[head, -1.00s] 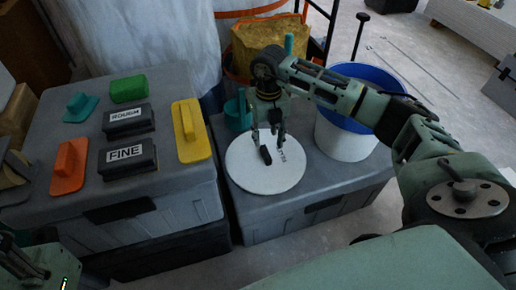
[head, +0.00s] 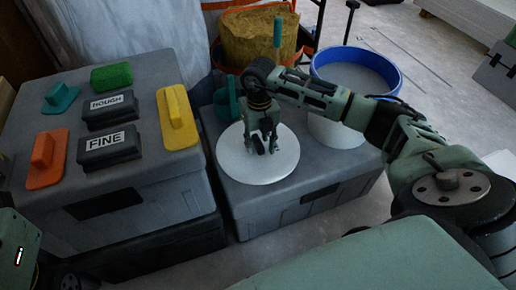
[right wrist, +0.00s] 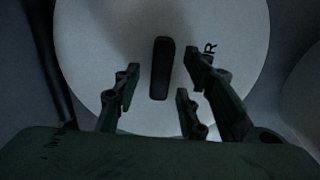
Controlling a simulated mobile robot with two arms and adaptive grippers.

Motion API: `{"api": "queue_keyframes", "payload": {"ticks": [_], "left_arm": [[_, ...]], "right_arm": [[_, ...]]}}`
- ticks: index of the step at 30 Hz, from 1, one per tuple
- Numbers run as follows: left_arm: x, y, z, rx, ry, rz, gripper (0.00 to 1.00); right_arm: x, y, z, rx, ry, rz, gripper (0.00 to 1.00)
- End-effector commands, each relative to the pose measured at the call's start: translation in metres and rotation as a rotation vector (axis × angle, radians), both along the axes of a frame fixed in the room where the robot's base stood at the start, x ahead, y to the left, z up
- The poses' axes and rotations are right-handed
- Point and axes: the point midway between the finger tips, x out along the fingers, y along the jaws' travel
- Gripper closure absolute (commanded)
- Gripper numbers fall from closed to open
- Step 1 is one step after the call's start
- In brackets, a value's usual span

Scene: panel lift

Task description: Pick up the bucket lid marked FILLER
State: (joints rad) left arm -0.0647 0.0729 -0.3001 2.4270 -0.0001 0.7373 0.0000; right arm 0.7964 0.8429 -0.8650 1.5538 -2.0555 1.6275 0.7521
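The white round lid (head: 232,165) lies flat on the right grey toolbox, its black bar handle (head: 260,148) standing up at its middle. My right gripper (head: 262,150) points down over the handle. In the right wrist view the right gripper (right wrist: 162,84) is open, with fingers on both sides of the handle's line and gaps to the handle (right wrist: 161,68). The lid (right wrist: 105,45) shows there with only the letter R of its marking clear; a finger hides the rest. At the head view's lower left, part of my left arm shows, but no left fingers.
The left grey toolbox (head: 165,200) bears ROUGH (head: 110,110) and FINE (head: 108,148) blocks, a yellow float (head: 177,118), an orange float (head: 46,160), a teal float (head: 61,98) and a green sponge (head: 112,77). A blue-rimmed bucket (head: 335,130) stands right of the lid.

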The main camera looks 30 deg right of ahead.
Motion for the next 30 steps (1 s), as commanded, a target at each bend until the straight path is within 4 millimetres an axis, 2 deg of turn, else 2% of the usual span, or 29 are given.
{"api": "queue_keyframes", "payload": {"ticks": [2,12,23,30], "left_arm": [[0.000,0.000,0.000,0.000,0.000,0.000,0.63],[0.000,0.000,0.000,0.000,0.000,0.000,0.63],[0.000,0.000,0.000,0.000,0.001,-0.001,0.63],[-0.001,0.001,0.006,-0.004,0.004,-0.002,0.63]], "right_arm": [[0.000,0.000,0.000,0.000,0.000,0.000,0.71],[0.000,0.000,0.000,0.000,0.000,0.000,1.00],[0.000,0.000,0.001,0.000,-0.001,0.000,1.00],[0.000,0.000,0.016,-0.001,-0.001,0.000,1.00]]}}
